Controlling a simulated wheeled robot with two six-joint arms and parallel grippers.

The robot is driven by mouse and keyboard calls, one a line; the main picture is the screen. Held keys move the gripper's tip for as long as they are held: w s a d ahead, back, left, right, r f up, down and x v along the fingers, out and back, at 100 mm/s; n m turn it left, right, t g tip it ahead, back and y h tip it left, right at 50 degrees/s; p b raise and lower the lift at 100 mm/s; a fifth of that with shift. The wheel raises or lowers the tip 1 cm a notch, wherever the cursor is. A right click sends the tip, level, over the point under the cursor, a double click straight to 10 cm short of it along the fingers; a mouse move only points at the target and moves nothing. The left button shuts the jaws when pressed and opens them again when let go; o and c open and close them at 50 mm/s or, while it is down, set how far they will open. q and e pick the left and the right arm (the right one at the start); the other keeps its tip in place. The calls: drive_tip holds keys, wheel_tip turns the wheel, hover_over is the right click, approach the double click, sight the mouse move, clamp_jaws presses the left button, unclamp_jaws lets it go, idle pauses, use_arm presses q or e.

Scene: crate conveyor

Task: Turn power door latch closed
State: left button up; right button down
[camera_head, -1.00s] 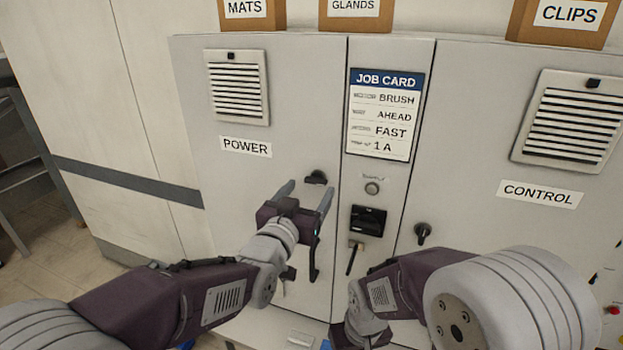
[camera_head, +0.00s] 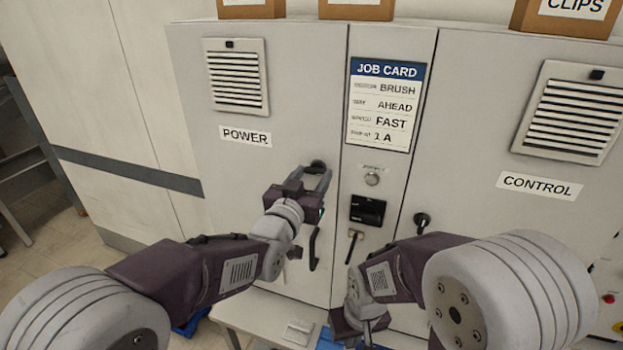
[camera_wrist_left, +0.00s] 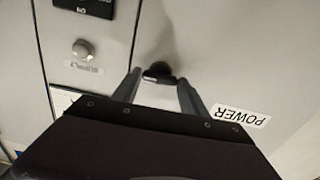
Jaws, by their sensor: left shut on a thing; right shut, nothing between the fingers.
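The power door latch is a small black knob (camera_head: 317,166) on the grey power door (camera_head: 215,165), left of the door seam. It also shows in the left wrist view (camera_wrist_left: 158,72). My left gripper (camera_head: 315,172) is at the latch, its two fingers on either side of the knob and shut on it. In the left wrist view the left gripper (camera_wrist_left: 160,82) has the knob between its fingertips. My right gripper (camera_head: 355,328) is low in front of the cabinet, away from the latch; its fingertips are hard to make out.
A black door handle (camera_head: 314,250) hangs below the latch. The control door has its own black knob (camera_head: 422,220). Between the doors are a job card (camera_head: 386,105), a round button (camera_head: 372,179) and a black panel (camera_head: 368,211). A bench (camera_head: 260,315) stands in front.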

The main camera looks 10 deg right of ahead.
use_arm(q)
drive_tip(key=n+b, duration=1.3)
drive_tip(key=b, duration=0.1)
drive_tip(key=shift+f+n, duration=0.25)
drive_tip(key=shift+n, duration=0.05)
drive_tip(key=shift+r+n+b, duration=0.15)
drive_tip(key=shift+n+b, duration=0.75)
drive_tip(key=shift+n, duration=0.9)
drive_tip(key=shift+r, duration=0.1)
drive_tip(key=o, duration=1.3)
drive_tip(key=shift+o, duration=0.4)
drive_tip(key=shift+w+d, duration=0.1)
